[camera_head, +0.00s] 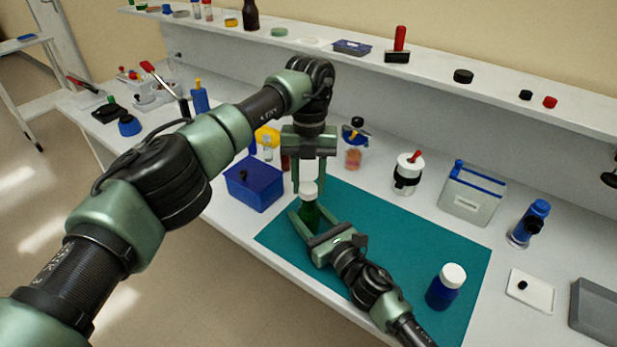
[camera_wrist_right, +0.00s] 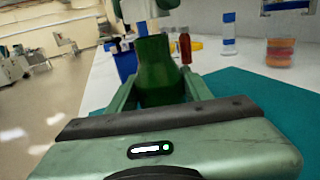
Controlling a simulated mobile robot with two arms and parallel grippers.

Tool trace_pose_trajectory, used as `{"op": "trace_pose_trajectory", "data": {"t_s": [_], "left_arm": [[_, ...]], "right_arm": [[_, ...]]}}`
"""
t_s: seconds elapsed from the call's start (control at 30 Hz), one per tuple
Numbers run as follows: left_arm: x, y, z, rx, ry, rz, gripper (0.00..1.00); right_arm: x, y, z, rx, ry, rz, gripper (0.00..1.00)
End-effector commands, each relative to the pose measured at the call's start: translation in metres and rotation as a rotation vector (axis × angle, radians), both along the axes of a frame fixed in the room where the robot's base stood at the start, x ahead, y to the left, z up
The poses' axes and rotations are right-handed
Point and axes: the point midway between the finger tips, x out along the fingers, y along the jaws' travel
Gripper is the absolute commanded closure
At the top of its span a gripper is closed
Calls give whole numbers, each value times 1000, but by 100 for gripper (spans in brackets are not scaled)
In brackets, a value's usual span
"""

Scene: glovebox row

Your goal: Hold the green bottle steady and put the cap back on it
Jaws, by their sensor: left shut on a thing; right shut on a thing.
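The green bottle (camera_head: 310,216) stands upright at the left edge of the teal mat (camera_head: 440,240). My right gripper (camera_head: 309,222) is shut on its body from the front. The bottle (camera_wrist_right: 158,72) also shows between the right fingers in the right wrist view. My left gripper (camera_head: 309,176) points down from above and is shut on the white cap (camera_head: 309,188). The cap is directly over the bottle's neck. I cannot tell whether it touches or is seated, because the fingers partly hide the join.
A blue box (camera_head: 254,188) stands close left of the grippers. A blue bottle with a white cap (camera_head: 446,288) stands on the mat at the right. A white-and-black jar (camera_head: 407,175) and a grey box (camera_head: 471,197) stand behind the mat. The mat's middle is clear.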

Motion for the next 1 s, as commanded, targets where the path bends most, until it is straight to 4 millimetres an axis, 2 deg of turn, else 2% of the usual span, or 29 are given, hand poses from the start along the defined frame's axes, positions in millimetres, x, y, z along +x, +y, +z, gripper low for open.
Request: {"op": "trace_pose_trajectory", "data": {"t_s": [0.33, 0.7, 1.0], "left_arm": [[0, 0, 0, 0, 0, 0, 99], [0, 0, -18, 0, 1, -1, 99], [0, 0, -18, 0, 1, -1, 99]], "right_arm": [[0, 0, 0, 0, 0, 0, 100], [0, 0, 0, 0, 0, 0, 100], [0, 0, 0, 0, 0, 0, 100]]}}
